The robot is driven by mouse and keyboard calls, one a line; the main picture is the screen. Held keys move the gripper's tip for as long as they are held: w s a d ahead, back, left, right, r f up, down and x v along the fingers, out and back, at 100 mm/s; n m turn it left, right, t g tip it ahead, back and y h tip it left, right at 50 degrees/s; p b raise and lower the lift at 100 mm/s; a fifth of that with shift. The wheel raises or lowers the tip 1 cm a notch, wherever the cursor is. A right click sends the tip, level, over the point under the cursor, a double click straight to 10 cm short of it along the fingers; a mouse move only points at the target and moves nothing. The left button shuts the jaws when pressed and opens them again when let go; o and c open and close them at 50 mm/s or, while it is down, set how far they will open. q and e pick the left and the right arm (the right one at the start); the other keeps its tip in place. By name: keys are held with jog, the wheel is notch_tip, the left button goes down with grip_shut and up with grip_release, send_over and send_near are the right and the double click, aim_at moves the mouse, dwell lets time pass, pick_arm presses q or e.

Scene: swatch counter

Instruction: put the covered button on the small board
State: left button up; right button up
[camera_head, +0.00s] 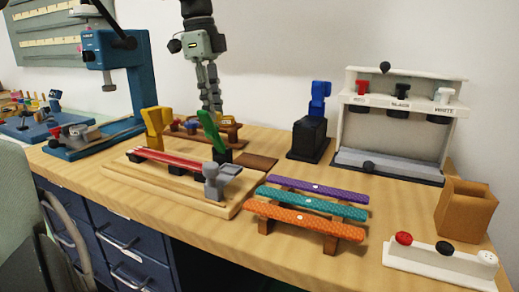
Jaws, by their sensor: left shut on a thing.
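My left gripper (212,102) comes down from the top, left of centre. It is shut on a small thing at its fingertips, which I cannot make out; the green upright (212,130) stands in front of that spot. I cannot pick out the covered button for sure. A low wooden rack (184,131) with small blue and yellow pieces is just behind and below the fingertips. A small flat brown board (257,161) lies on the counter to the right of the gripper; it looks bare. My right gripper is not in view.
Purple, teal and orange bars (306,220) stand in front. A blue press (122,75) is left; a white labelled stand (399,108) and brown box (465,208) are right.

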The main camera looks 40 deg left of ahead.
pick_arm(q)
send_over(255, 161)
jog(key=f, duration=0.3)
jog(key=a+f, duration=0.1)
jog(key=f, duration=0.1)
jog(key=shift+s, duration=0.2)
jog(key=shift+w+d+f, duration=0.15)
jog(key=shift+d, duration=0.1)
jog(key=shift+f, duration=0.25)
notch_tip(255, 161, down, 3)
jog(key=shift+f, duration=0.35)
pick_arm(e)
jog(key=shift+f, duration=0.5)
pick_arm(q)
jog(key=o, duration=0.7)
jog(key=shift+o, duration=0.2)
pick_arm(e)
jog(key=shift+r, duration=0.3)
pick_arm(q)
jog(key=shift+r, duration=0.15)
